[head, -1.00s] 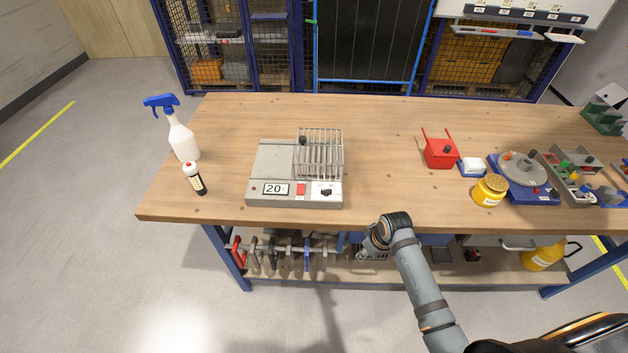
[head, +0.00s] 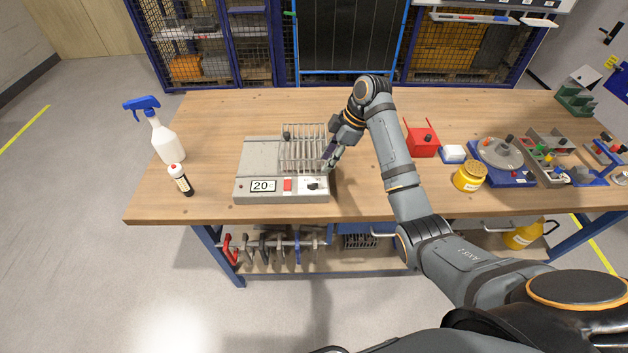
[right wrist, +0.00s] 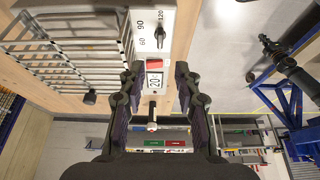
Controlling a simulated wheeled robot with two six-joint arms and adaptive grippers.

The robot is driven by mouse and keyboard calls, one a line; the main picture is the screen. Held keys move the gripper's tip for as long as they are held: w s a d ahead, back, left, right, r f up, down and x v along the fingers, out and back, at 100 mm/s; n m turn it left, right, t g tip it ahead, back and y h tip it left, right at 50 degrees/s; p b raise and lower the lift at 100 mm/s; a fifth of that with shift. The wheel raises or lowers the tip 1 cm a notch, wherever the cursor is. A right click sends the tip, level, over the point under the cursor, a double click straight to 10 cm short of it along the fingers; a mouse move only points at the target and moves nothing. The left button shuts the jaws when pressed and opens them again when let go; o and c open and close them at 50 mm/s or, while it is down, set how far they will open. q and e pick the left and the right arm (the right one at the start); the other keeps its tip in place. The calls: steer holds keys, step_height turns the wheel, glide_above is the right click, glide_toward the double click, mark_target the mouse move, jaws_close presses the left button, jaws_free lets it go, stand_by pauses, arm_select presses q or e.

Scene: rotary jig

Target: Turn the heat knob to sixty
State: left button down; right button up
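The heat unit (head: 250,160) is a grey box on the table, left of centre. Its front panel has a display (head: 263,186) reading 20, a red switch (head: 288,185) and the black heat knob (head: 313,187). In the right wrist view the knob (right wrist: 160,37) has marks such as 60 and 90 beside it; its exact setting is too small to tell. My right gripper (head: 331,155) is at the unit's right side, above and behind the knob, apart from it. In the wrist view its fingers (right wrist: 158,72) are spread, with nothing between them. My left gripper is out of view.
A wire rack (head: 303,148) with a black knob stands on the unit's top, close to my right gripper. A red holder (head: 422,141) and a yellow jar (head: 469,177) stand right of my arm.

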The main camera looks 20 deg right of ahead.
mark_target(313, 184)
steer(key=p+x, duration=0.2)
steer(key=x, duration=0.7)
steer(key=shift+f, duration=0.2)
steer(key=shift+w+a+f, duration=0.1)
steer(key=shift+a+f, duration=0.1)
steer(key=shift+f, duration=0.4)
jaws_close()
